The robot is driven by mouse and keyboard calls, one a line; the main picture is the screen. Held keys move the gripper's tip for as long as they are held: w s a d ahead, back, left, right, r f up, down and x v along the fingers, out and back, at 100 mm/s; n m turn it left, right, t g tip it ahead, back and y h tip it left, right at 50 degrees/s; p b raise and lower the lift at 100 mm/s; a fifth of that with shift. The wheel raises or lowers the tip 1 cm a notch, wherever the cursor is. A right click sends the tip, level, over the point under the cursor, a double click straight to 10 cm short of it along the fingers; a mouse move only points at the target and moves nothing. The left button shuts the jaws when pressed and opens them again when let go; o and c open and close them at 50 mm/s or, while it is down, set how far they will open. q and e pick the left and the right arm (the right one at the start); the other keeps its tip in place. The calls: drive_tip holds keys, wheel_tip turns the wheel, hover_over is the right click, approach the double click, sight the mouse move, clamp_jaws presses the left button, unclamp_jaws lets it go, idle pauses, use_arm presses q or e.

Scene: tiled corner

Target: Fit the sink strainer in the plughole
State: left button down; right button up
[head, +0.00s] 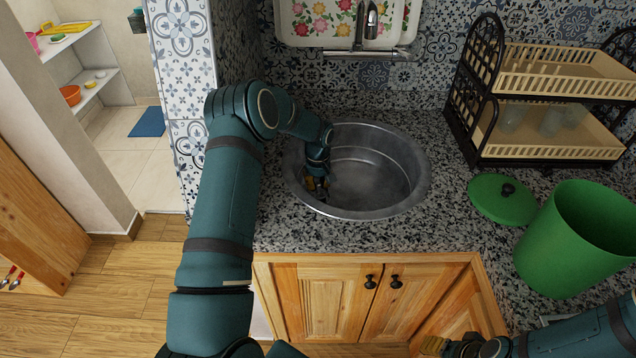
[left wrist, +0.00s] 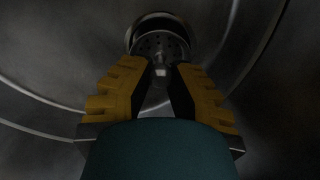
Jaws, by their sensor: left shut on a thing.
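The steel sink bowl (head: 385,180) is set in the granite counter. My left gripper (head: 316,190) reaches down inside the bowl's left part. In the left wrist view my left gripper (left wrist: 160,82) is shut on the small knob of the perforated metal strainer (left wrist: 160,46). The round plughole (left wrist: 158,20) shows as a dark ring just behind the strainer, which overlaps it in the picture. I cannot tell whether the strainer touches or sits in it. The plughole is hidden in the head view. My right gripper (head: 437,346) is low at the bottom edge, and its jaw opening is unclear.
On the right are a dish rack (head: 490,100), a green lid (head: 502,198) and an open green bin (head: 580,240). Wooden cupboard doors (head: 325,300) are below the counter. The bowl's right part is empty.

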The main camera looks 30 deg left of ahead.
use_arm(q)
drive_tip(key=shift+f+b, duration=0.2)
drive_tip(key=shift+b, duration=0.25)
idle(1.1)
drive_tip(key=shift+f+b, duration=0.85)
drive_tip(key=shift+f, duration=0.15)
idle(0.6)
drive_tip(key=shift+c, duration=2.2)
unclamp_jaws()
drive_tip(key=shift+r, duration=0.1)
drive_tip(key=shift+r+p, duration=2.6)
drive_tip(key=shift+r, duration=2.35)
